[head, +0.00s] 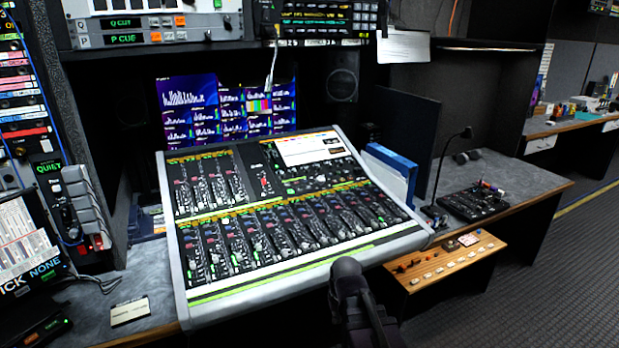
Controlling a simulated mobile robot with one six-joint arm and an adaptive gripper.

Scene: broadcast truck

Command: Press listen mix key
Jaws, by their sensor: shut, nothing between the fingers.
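A wooden key panel (446,262) juts out at the front of the desk, right of the mixing console. It has a row of small pale keys (441,271) along its front, with dark knobs and a small red part behind them. The labels are too small to read, so I cannot tell which key is listen mix. My gripper (347,268) is dark and shut, with nothing in it. It shows at the bottom middle, in front of the console's lower right edge and left of the wooden panel. In the picture it appears apart from the panel.
The large mixing console (188,277) fills the middle of the desk. A black keypad with a gooseneck microphone (472,203) stands behind the wooden panel. A blue-and-white binder (394,172) stands at the console's right. The carpeted floor (530,285) is clear at right.

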